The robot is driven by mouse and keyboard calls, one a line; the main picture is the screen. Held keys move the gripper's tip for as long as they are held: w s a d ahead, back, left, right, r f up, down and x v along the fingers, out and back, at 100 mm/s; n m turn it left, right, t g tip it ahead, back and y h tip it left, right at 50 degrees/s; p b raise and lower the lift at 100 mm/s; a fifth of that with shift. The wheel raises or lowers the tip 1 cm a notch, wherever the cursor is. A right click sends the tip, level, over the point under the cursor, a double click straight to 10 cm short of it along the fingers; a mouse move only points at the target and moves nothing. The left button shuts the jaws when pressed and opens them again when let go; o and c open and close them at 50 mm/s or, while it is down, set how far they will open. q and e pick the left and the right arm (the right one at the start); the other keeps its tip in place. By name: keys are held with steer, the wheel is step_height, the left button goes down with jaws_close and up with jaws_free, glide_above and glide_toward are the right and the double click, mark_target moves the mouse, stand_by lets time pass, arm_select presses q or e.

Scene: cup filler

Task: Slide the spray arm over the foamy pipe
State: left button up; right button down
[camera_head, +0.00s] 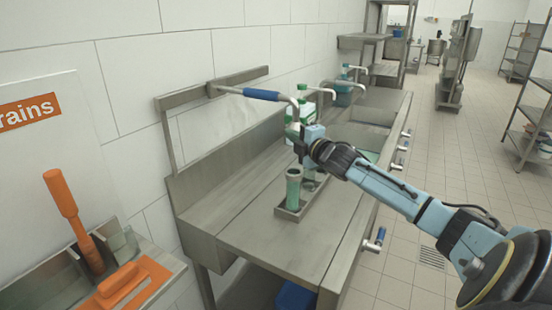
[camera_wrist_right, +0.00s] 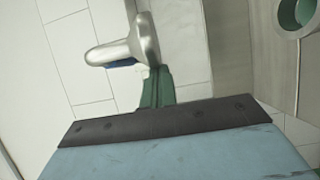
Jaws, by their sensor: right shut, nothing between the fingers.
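The spray arm (camera_head: 247,93) is a metal tube with a blue grip, reaching out from the wall rail with its end bent down. Its metal end also shows in the right wrist view (camera_wrist_right: 125,45). The foamy pipe (camera_head: 293,190) stands upright in a small metal tray, green with an open top; its round mouth seems to show at the wrist view's top right (camera_wrist_right: 298,12). The spray arm's end is above and apart from the pipe. My right gripper (camera_head: 301,145) is shut and empty, just below the spray arm's bent end. My left gripper is not in view.
The small tray (camera_head: 282,212) sits on a steel counter (camera_head: 262,235). A green-and-white bottle (camera_head: 302,97) stands behind my right gripper. The front of the counter is clear.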

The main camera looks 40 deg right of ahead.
steer(key=s+a, duration=0.4)
steer(key=s, duration=0.6)
steer(key=shift+s+a, duration=0.2)
steer(key=shift+a, duration=0.2)
